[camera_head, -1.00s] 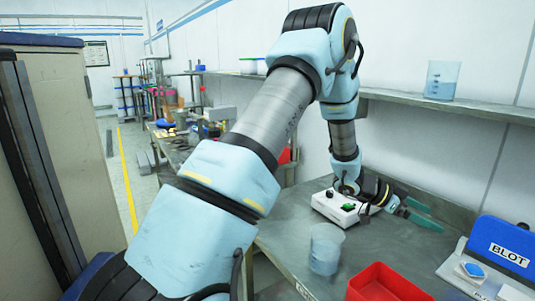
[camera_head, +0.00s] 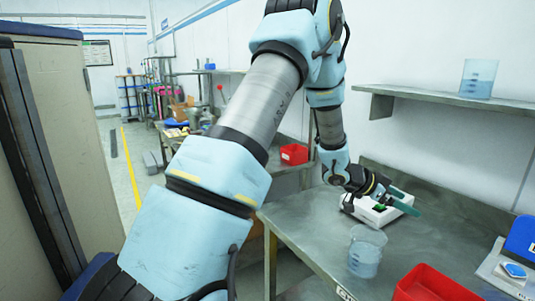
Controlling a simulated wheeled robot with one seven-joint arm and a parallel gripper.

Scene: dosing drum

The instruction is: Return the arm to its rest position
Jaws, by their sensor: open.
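My arm rises from the lower left and bends over at the top. Its end reaches down to the right over the grey metal bench. My gripper (camera_head: 403,202) has green fingers and points right and slightly down. It is open, with nothing seen between the fingers. A white device with a green part (camera_head: 377,211) stands on the bench just below and behind the gripper, partly hidden by it. I cannot tell whether they touch.
A clear beaker (camera_head: 366,252) with bluish liquid stands on the bench (camera_head: 310,228) near its front edge. A red bin (camera_head: 437,284) is at the lower right. A shelf (camera_head: 440,98) holds another beaker (camera_head: 478,78). A tan cabinet (camera_head: 70,130) stands left.

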